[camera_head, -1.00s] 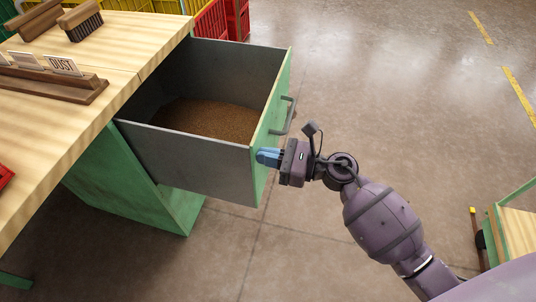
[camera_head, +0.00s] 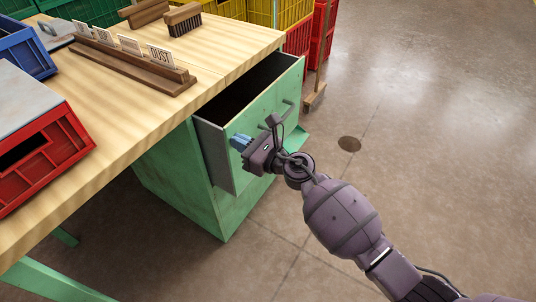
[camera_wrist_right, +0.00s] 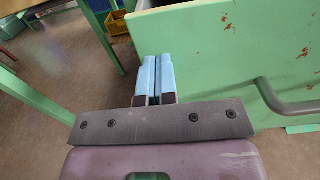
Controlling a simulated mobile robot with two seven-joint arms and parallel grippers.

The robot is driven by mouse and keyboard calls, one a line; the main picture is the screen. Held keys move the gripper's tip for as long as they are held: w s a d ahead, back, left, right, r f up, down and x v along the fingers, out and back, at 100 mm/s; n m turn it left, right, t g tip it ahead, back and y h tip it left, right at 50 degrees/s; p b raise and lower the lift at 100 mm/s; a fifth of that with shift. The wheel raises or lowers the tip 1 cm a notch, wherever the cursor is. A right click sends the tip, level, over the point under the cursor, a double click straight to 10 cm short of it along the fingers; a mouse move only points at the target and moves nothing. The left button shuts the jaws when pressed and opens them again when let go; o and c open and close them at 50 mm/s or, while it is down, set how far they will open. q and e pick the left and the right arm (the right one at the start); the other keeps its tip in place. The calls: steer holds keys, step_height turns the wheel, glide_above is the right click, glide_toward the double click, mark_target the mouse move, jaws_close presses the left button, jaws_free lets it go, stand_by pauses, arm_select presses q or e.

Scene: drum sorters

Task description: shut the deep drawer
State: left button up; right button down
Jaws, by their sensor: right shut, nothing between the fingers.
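The deep drawer (camera_head: 216,150) sticks part of the way out of the green cabinet under the wooden bench. Its green front, with a grey bar handle, shows in the right wrist view (camera_wrist_right: 229,50). The inside is dark and its contents are hidden. My right gripper (camera_head: 238,142) is shut and empty, its blue fingertips at the near end of the drawer front. In the right wrist view the shut fingers (camera_wrist_right: 154,76) overlap the front's left edge; I cannot tell whether they touch it. My left gripper is not in view.
The bench top (camera_head: 130,95) carries a card holder (camera_head: 130,62), a brush (camera_head: 184,20) and a red crate (camera_head: 40,150). A broom (camera_head: 316,92) and several crates stand behind the drawer. The floor to the right is clear.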

mark_target(209, 125)
steer(key=b+x, duration=0.1)
steer(key=x, duration=0.4)
steer(key=b+x, duration=0.1)
steer(key=x, duration=0.3)
steer(key=shift+w+a+f, duration=0.2)
steer(key=shift+a, duration=0.1)
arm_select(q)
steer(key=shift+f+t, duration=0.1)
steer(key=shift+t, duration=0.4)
arm_select(e)
steer(key=shift+w+r, duration=0.1)
steer(key=shift+r, duration=0.25)
steer(key=shift+r, duration=0.2)
